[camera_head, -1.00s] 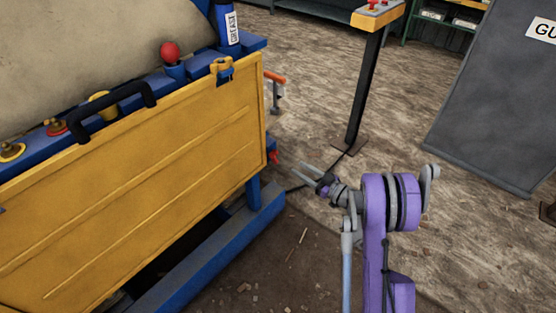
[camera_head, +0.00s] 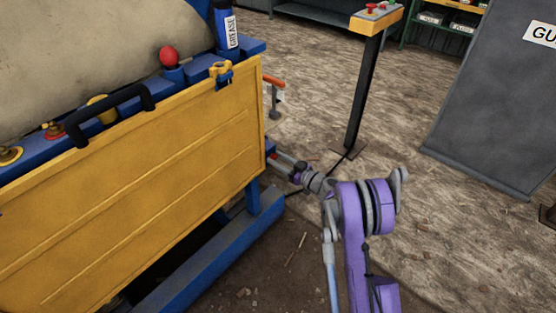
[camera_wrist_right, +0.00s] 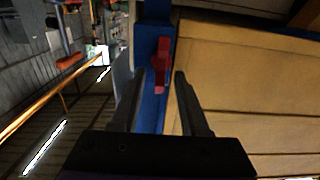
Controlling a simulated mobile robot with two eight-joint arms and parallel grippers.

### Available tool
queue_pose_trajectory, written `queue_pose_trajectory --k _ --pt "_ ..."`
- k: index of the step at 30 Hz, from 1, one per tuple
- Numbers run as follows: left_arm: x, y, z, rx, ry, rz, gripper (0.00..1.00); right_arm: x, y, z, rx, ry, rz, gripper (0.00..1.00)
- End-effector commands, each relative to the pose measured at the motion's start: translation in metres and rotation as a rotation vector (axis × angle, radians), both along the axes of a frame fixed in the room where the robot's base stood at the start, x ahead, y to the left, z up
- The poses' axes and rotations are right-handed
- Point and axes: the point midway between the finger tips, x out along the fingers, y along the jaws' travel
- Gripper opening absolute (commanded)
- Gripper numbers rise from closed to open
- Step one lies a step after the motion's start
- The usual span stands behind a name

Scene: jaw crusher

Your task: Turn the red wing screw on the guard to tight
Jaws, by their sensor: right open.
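The yellow guard (camera_head: 150,195) hangs on the near side of the blue machine. The red wing screw (camera_wrist_right: 161,64) shows in the right wrist view, in front of a blue post beside the guard's edge. In the head view only a bit of red (camera_head: 271,156) shows at the guard's right edge. My right gripper (camera_head: 284,160) is at that edge; in the right wrist view (camera_wrist_right: 160,78) its two fingers are apart, with the screw between and just beyond their tips. I cannot tell whether they touch it. My left gripper is not in view.
A black handle (camera_head: 110,112), a red knob (camera_head: 168,56) and a grease bottle (camera_head: 226,28) are along the machine's top. A control post (camera_head: 365,85) stands behind my right arm, and a dark grey panel (camera_head: 495,100) at the right. Floor between is clear.

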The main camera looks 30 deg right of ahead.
Motion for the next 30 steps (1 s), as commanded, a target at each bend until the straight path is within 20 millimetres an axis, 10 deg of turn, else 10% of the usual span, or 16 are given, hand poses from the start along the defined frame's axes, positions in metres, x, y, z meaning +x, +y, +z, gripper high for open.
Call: queue_pose_trajectory --k 9,30 --pt "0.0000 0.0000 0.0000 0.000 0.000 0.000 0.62 -0.0004 -0.0002 0.0000 0.000 0.000 0.000 0.00" --pt "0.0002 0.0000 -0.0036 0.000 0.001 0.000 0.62 0.0000 -0.0024 -0.0008 0.118 0.039 -0.001 0.00"
